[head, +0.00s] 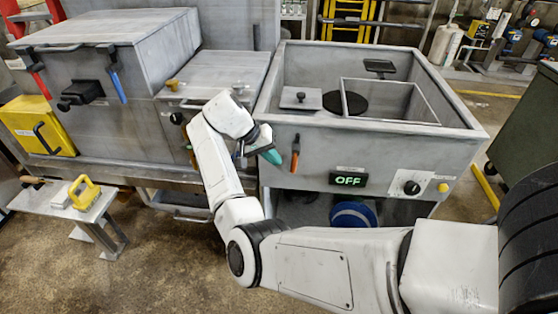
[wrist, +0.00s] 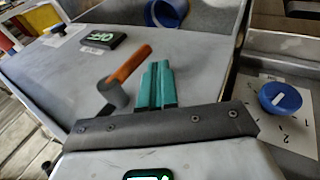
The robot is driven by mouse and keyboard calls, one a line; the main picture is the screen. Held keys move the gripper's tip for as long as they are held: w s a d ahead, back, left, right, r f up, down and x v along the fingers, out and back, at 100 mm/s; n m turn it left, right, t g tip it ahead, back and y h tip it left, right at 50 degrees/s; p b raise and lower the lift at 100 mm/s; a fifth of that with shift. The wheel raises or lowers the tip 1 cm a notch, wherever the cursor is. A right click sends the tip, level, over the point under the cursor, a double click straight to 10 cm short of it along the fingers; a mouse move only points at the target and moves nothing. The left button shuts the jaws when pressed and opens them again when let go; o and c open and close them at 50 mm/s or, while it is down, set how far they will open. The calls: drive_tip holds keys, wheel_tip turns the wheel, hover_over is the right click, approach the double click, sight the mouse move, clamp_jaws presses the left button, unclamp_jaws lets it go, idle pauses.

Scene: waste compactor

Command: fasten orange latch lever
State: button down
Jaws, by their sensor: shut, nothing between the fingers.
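The orange latch lever (head: 295,158) is on the front panel of the grey open-topped bin (head: 450,150), left of the OFF display. It hangs roughly upright, its grey pivot end at the top. In the wrist view the orange lever (wrist: 128,63) slants up and right from a grey round pivot (wrist: 114,92). My gripper (head: 272,156) has teal fingers and sits just left of the lever in the head view. In the wrist view the fingers (wrist: 158,84) are together, empty, and beside the lever. A small gap seems to separate them; contact is hard to judge.
The OFF display (head: 348,179), a black knob (head: 412,188) and a yellow button (head: 443,187) share the panel. A blue round object (head: 353,214) is below. A grey cabinet (head: 130,110) with red and blue handles is at left. A low bench (head: 85,203) stands at lower left.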

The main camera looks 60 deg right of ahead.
drive_tip(key=v, duration=0.6)
drive_tip(key=shift+b, duration=0.35)
drive_tip(key=s+a+f+n+t, duration=0.2)
drive_tip(key=s+a+f+n, duration=0.15)
drive_tip(key=s+f, duration=0.35)
drive_tip(key=s+a+f+n+t, duration=0.25)
drive_tip(key=s+a+f, duration=0.2)
drive_tip(key=f, duration=0.35)
drive_tip(key=s+a+f+n+y, duration=0.2)
drive_tip(key=s+a+n, duration=0.1)
drive_tip(key=s+a, duration=0.3)
drive_tip(key=s+a+f+n+t+y, duration=0.1)
drive_tip(key=s+a+n, duration=0.3)
drive_tip(key=a, duration=0.7)
drive_tip(key=shift+s+f+y, duration=0.4)
drive_tip(key=shift+s+y, duration=0.2)
drive_tip(key=shift+s, duration=0.3)
drive_tip(key=shift+t, duration=0.25)
